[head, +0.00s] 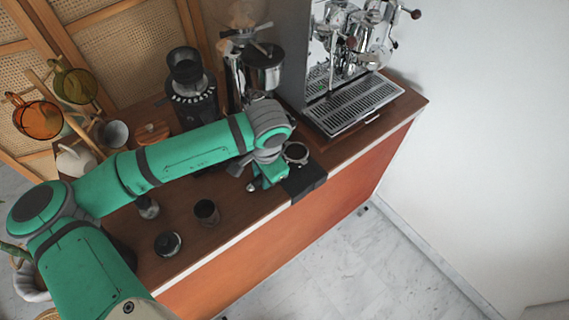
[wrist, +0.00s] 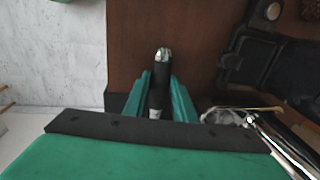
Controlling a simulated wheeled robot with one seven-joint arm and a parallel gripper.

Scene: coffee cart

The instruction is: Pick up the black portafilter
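The black portafilter (wrist: 161,84) lies over a dark mat at the front edge of the wooden cart top. Its round metal basket (head: 296,152) shows just right of my gripper in the head view. The silver end of its handle sticks out to the left of my gripper. My gripper (head: 266,176) is low over the counter, with its green fingers on both sides of the black handle. In the wrist view my gripper (wrist: 160,92) shows no clear gap between fingers and handle. The basket is mostly hidden there.
The chrome espresso machine (head: 350,62) stands at the back right. A black grinder (head: 190,90) stands behind my arm. A dark cup (head: 206,212) and a round black-and-silver piece (head: 168,243) sit at the front left. The black mat (head: 306,182) hangs over the front edge.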

